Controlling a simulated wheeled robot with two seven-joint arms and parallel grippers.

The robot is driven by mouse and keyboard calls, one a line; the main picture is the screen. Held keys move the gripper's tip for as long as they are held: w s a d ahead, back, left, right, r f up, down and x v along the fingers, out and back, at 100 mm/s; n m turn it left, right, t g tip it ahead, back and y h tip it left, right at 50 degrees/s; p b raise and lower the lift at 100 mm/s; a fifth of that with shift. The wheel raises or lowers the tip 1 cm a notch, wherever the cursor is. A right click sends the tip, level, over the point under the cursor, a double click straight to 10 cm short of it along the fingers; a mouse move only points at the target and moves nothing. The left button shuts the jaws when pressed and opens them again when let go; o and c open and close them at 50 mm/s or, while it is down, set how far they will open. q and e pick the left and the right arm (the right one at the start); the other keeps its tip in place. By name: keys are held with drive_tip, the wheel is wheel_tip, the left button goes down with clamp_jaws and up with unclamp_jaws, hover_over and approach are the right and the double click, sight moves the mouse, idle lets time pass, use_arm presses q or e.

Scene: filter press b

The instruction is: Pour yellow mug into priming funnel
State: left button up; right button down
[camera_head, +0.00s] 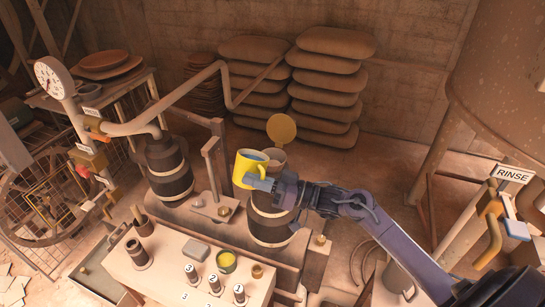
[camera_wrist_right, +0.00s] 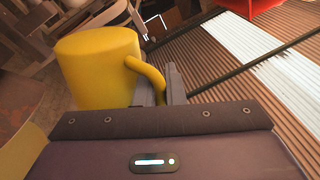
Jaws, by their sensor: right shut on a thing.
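The yellow mug (camera_head: 244,171) is held in the air above the dark-banded barrel at the middle right of the press. It also shows in the right wrist view (camera_wrist_right: 98,68), where its handle (camera_wrist_right: 147,76) sits at the fingers. My right gripper (camera_head: 268,185) is shut on the mug's handle. The mug looks near upright, with a grey-blue content or interior showing at its mouth. What seems to be the priming funnel (camera_head: 277,158) is just behind and right of the mug, partly hidden by it. My left gripper is not in view.
A bent pipe (camera_head: 185,88) runs behind the press from a gauge (camera_head: 50,79). A second barrel (camera_head: 168,170) stands left. A RINSE sign (camera_head: 513,174) is at right.

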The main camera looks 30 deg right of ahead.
sight(262, 167)
drive_tip(key=shift+w+d+r+m, duration=0.15)
drive_tip(key=shift+d+r+m, duration=0.1)
drive_tip(key=shift+m, duration=0.05)
drive_tip(key=shift+w+d+r+m+t+p, duration=0.2)
drive_tip(key=shift+d+r+m+t+p, duration=0.15)
drive_tip(key=shift+r+m, duration=0.25)
drive_tip(key=shift+w+d+r+m+t+p, duration=0.15)
drive_tip(key=shift+d+r+m+t+p, duration=0.1)
drive_tip(key=shift+d+r+m+t, duration=0.25)
drive_tip(key=shift+w+d+r+m, duration=0.1)
drive_tip(key=shift+r+m, duration=0.15)
drive_tip(key=shift+m, duration=0.35)
drive_tip(key=shift+d+r+m+t, duration=0.15)
drive_tip(key=shift+m+t, duration=0.2)
drive_tip(key=shift+m, duration=0.05)
drive_tip(key=shift+w+d+m+t+h, duration=0.15)
drive_tip(key=shift+m+t, duration=0.1)
drive_tip(key=shift+m, duration=0.35)
drive_tip(key=shift+w+d+m+t+h, duration=0.15)
drive_tip(key=shift+m+t, duration=0.1)
drive_tip(key=shift+m, duration=0.35)
drive_tip(key=shift+d+r+m+t+h+p, duration=0.2)
drive_tip(key=shift+r+m+t+p, duration=0.15)
drive_tip(key=shift+m, duration=0.3)
drive_tip(key=shift+d+r+m+t+h+p, duration=0.15)
drive_tip(key=shift+m+t+p, duration=0.1)
drive_tip(key=shift+m+p, duration=0.3)
drive_tip(key=shift+w+d+r+m+p, duration=0.15)
drive_tip(key=shift+r+m+p, duration=0.05)
drive_tip(key=shift+m+p, duration=0.2)
